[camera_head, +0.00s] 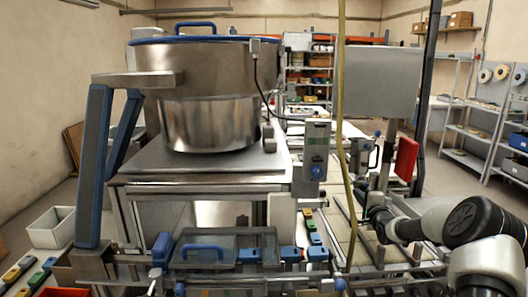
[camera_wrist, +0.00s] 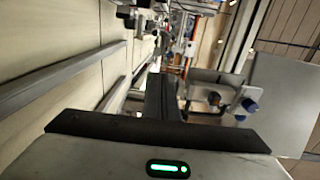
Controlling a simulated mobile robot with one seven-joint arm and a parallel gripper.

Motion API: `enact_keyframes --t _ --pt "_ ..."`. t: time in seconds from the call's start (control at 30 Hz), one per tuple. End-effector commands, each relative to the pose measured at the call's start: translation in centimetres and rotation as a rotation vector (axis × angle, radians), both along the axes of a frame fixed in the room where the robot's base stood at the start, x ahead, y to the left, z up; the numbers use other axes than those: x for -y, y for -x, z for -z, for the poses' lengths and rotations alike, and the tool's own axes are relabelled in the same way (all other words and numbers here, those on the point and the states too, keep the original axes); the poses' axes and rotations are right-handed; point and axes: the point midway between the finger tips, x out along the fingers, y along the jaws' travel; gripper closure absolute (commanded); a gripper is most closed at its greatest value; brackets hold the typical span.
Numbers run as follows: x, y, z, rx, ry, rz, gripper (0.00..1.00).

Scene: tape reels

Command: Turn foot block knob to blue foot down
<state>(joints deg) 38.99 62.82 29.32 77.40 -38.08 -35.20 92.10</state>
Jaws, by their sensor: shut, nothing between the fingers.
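My gripper (camera_head: 376,212) is at the right of the head view, beside the bench frame. In the wrist view its dark fingers (camera_wrist: 160,95) are together and empty. I cannot tell for sure which knob is the foot block knob. In the head view a blue knob (camera_head: 316,172) sits low on a grey upright box, left of my gripper and apart from it.
A large steel pot (camera_head: 210,120) with a blue rim stands on a metal table at the left. A yellow hanging strap (camera_head: 341,120) and a red box (camera_head: 406,158) are near my arm. A grey panel (camera_head: 377,82) stands behind. Rails (camera_wrist: 60,80) run left of my fingers.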

Motion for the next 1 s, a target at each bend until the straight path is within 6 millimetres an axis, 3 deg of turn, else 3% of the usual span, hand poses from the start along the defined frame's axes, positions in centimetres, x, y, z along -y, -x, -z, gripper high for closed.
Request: enact_keyframes --t 1.0 --pt "1.01 -0.04 -0.73 0.006 0.002 0.008 1.0"
